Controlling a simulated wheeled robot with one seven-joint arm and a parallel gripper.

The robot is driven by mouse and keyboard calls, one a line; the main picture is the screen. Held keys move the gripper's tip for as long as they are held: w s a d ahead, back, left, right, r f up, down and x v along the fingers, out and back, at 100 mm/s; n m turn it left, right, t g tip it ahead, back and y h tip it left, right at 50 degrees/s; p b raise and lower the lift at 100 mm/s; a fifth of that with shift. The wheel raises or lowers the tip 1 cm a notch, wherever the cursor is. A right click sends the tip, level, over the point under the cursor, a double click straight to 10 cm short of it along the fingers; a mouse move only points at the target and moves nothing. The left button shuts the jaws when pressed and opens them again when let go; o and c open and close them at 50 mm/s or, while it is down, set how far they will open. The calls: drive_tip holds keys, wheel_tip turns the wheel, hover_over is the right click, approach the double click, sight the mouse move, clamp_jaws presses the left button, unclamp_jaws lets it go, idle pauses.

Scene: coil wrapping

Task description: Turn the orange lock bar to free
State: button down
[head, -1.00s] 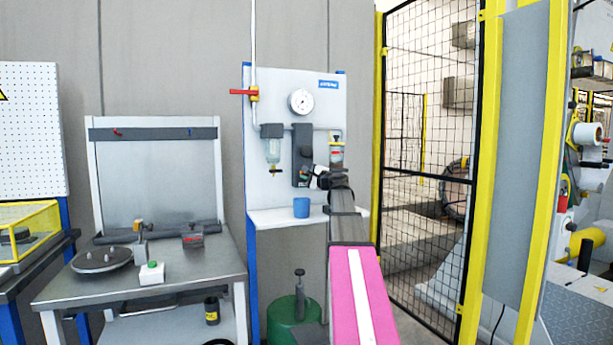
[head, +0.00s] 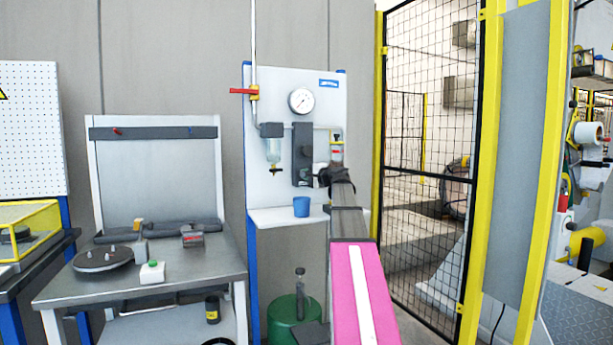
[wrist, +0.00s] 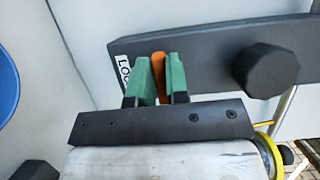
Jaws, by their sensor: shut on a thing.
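The orange lock bar (wrist: 158,68) is a thin upright bar in front of a dark plate (wrist: 215,45) in the wrist view. My gripper (wrist: 158,80) is shut on it, one green finger on each side. A white label (wrist: 124,70) on the plate is partly hidden by the left finger, so only its first letters show. In the head view my gripper (head: 320,172) is at the lower end of the dark upright plate (head: 302,145). The lock bar cannot be made out there.
A black knob (wrist: 270,70) sticks out of the plate close to the right finger. In the head view a blue cup (head: 301,207) stands on the shelf (head: 272,218) below. A filter bowl (head: 273,148) hangs left of the plate, and a mesh fence (head: 430,140) stands to the right.

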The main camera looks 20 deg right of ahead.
drive_tip(key=c, duration=1.1)
unclamp_jaws()
drive_tip(key=shift+s, duration=0.1)
drive_tip(key=v, duration=1)
drive_tip(key=shift+s+d, duration=0.2)
drive_tip(key=shift+s, duration=0.1)
drive_tip(key=shift+s, duration=0.1)
